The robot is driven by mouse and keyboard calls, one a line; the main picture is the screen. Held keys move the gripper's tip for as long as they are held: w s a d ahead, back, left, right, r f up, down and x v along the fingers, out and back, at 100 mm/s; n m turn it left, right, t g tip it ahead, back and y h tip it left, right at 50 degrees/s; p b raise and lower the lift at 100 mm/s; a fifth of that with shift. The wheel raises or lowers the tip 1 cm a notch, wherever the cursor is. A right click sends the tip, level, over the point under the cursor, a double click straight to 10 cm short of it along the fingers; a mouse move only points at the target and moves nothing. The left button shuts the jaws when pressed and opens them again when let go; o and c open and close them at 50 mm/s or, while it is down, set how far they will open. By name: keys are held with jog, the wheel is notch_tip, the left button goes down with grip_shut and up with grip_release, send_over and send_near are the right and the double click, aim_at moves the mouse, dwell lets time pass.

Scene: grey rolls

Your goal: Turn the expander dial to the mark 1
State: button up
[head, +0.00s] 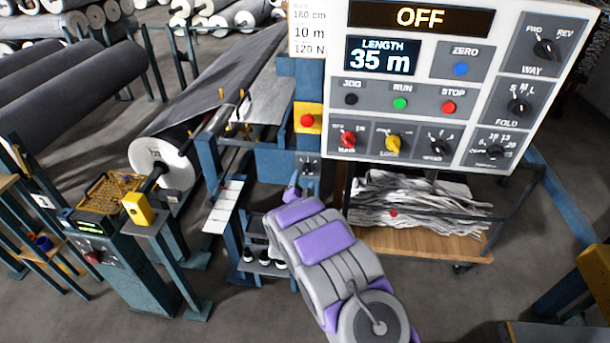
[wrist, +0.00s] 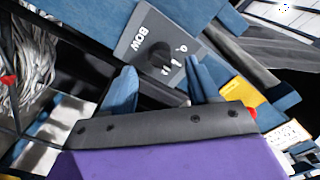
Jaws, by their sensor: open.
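A small grey plate lettered BOW (wrist: 138,44) shows in the wrist view, with a dark knob (wrist: 155,66) and a few white marks beside it. No plate in view reads "expander"; the marks and pointer are too small to read. The plate also shows on the blue machine post in the head view (head: 308,163). My gripper (wrist: 160,84) is open, its two blue fingers apart and pointing towards the plate, with the knob roughly between them. I cannot tell whether they touch it. In the head view my gripper (head: 296,190) is just below the plate.
A large control panel (head: 440,80) reading OFF and 35 m stands at the upper right. A red button on a yellow box (head: 307,118) sits just above the plate. A wooden cart of crumpled sheet (head: 420,205) is to the right. A grey roll (head: 165,165) is at left.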

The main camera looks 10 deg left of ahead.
jog(key=s+p, duration=0.1)
jog(key=s, duration=1.1)
jog(key=shift+s+a+p, duration=0.2)
jog(key=shift+s+p, duration=0.1)
jog(key=shift+w, duration=0.1)
